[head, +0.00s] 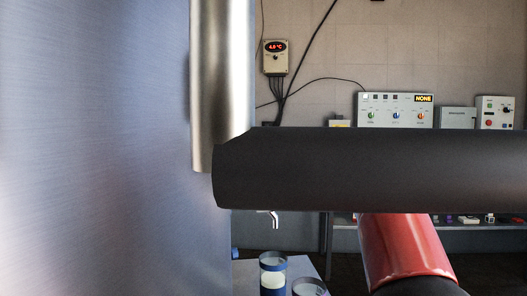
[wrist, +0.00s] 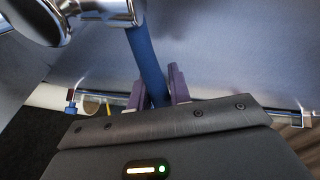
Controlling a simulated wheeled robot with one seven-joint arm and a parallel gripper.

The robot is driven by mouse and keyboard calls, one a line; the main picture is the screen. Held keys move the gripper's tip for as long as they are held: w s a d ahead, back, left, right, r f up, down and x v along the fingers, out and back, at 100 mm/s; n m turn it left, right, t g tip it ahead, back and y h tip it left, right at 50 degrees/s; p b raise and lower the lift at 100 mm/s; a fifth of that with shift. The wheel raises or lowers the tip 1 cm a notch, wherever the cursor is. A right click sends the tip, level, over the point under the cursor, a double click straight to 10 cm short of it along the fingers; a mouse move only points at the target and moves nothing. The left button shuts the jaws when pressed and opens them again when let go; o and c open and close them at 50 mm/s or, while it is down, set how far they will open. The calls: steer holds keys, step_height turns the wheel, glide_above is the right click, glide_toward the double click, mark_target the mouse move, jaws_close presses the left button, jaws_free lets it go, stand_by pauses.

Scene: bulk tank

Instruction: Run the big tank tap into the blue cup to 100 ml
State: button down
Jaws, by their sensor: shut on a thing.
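In the wrist view a chrome tap (wrist: 85,14) shows at the top left, with a blue lever (wrist: 146,58) running down from it. My gripper (wrist: 157,88) has its purple fingers on either side of the lever, shut on it. The big tank (head: 100,150) is the brushed steel wall filling the left of the head view. A blue cup (head: 272,277) with a pale label stands on a small table at the bottom of the head view. The gripper and the lever do not show in the head view. The cup's fill level cannot be read.
A second container (head: 309,287) stands right of the cup, cut by the frame edge. A vertical steel pipe (head: 221,80) runs beside the tank. A small tap (head: 274,219) shows behind the cup. A control box (head: 396,108) and a red temperature display (head: 275,47) are at the back.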

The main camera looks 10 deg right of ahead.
steer(key=shift+a+n+g, duration=0.35)
steer(key=shift+n+g, duration=0.05)
steer(key=shift+g, duration=0.3)
steer(key=c, duration=1.3)
jaws_free()
steer(key=v, duration=0.7)
steer(key=shift+d+p, duration=0.35)
steer(key=shift+d, duration=0.05)
steer(key=shift+s+f, duration=0.15)
